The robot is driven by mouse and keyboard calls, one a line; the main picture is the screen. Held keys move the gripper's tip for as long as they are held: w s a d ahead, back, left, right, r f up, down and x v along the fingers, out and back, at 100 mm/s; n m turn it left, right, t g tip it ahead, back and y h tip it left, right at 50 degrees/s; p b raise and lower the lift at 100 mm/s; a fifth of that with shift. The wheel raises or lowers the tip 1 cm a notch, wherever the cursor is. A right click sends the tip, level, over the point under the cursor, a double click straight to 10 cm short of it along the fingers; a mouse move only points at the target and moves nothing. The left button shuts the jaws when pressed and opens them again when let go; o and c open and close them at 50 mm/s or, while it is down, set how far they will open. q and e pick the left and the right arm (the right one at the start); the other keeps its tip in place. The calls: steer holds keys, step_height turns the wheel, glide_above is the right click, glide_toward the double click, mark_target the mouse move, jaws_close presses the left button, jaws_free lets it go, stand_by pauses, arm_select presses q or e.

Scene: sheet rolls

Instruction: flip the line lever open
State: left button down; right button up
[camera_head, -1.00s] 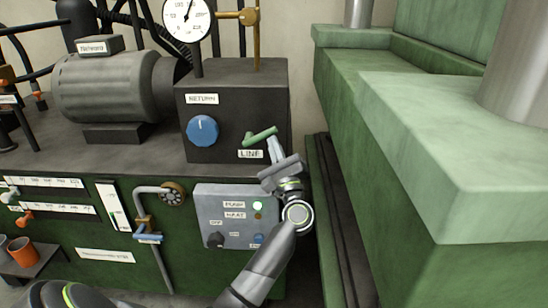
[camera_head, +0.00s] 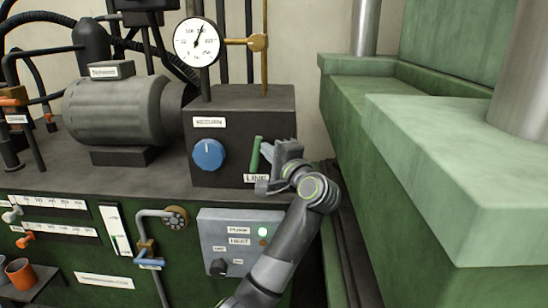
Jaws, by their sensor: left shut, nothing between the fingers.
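The green line lever (camera_head: 256,154) is on the front of the dark box (camera_head: 228,120), above the "LINE" label (camera_head: 254,178), which is partly covered. The lever handle stands nearly upright, tilted slightly to the right at its top. My left gripper (camera_head: 270,150) is shut and empty, just right of the lever and close against it. I cannot tell whether they touch. My left arm rises from the bottom of the view. My right gripper is not in view.
A blue knob (camera_head: 208,154) is left of the lever. A grey panel (camera_head: 212,233) with lights and a knob is below. A pressure gauge (camera_head: 197,42) and a brass fitting (camera_head: 258,42) stand above. The large green press body (camera_head: 440,150) bounds the right side.

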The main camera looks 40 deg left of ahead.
arm_select(q)
steer(key=shift+s+a+r, duration=0.25)
steer(key=shift+a, duration=0.2)
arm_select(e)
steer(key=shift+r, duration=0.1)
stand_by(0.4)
